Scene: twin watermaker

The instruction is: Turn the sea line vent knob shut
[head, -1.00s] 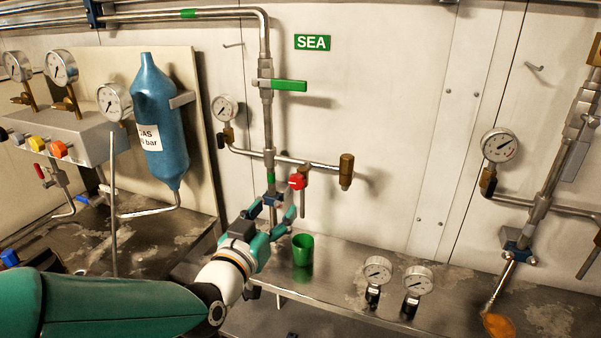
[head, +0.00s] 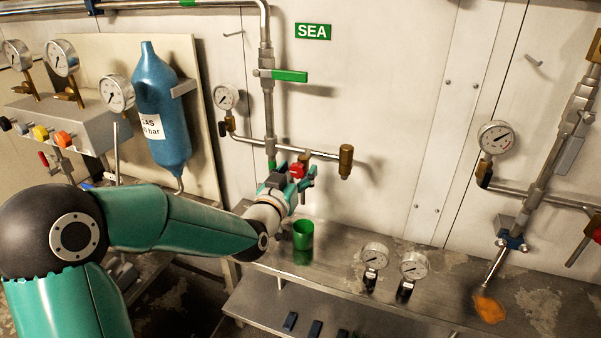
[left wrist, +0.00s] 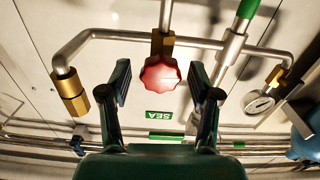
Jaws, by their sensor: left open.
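The sea line vent knob (head: 298,170) is red and sits on the branch of the pipe under the green SEA sign (head: 313,31). In the left wrist view the red knob (left wrist: 160,73) has a lobed rim and lies between the two fingers. My left gripper (head: 307,172) is at the knob in the head view, its fingers close around it. In the left wrist view my left gripper (left wrist: 160,85) is open, with a gap visible on each side of the knob. My right gripper is not in view.
A green handle (head: 289,76) is on the pipe above. A pressure gauge (head: 226,96) and a brass fitting (head: 346,161) flank the knob. A green cup (head: 303,236) and two loose gauges (head: 374,256) stand on the metal shelf (head: 335,262) below.

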